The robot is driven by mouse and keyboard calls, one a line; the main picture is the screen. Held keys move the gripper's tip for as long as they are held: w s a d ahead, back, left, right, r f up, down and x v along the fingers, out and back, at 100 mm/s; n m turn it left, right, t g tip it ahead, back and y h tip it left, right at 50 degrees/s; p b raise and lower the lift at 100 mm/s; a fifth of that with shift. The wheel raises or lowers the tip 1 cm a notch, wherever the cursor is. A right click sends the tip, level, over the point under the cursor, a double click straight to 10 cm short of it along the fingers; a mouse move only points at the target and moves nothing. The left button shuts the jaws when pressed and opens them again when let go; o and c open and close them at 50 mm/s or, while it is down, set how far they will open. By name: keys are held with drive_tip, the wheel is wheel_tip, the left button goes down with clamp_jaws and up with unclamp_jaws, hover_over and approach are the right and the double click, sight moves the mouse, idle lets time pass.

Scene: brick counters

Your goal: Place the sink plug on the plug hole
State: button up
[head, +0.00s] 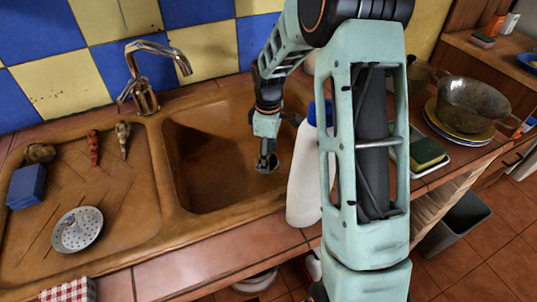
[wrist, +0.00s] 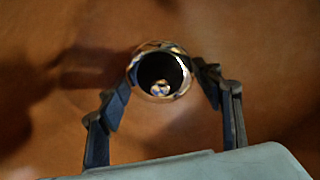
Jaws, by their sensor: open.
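The plug hole (head: 273,168) is a round opening with a metal ring in the floor of the brown sink basin. In the wrist view its shiny ring (wrist: 136,72) surrounds a dark disc with a small shiny knob, which looks like the sink plug (wrist: 160,88). The knob lies low in the ring; I cannot tell whether the plug is fully seated. My gripper (head: 266,158) points down into the basin over the hole. In the wrist view my gripper (wrist: 165,84) is open, its fingers on either side of the ring, with no clear grip on anything.
The sink walls (head: 235,107) surround my gripper. A tap (head: 146,80) stands behind; a white bottle (head: 302,185) stands right of the basin. The drainboard holds a perforated strainer (head: 77,229) and blue sponge (head: 27,187). A metal colander (head: 468,103) sits on plates at right.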

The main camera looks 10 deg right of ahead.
wheel_tip(320, 180, up, 12)
drive_tip(key=p, duration=0.2)
drive_tip(key=shift+r, duration=0.2)
idle(0.6)
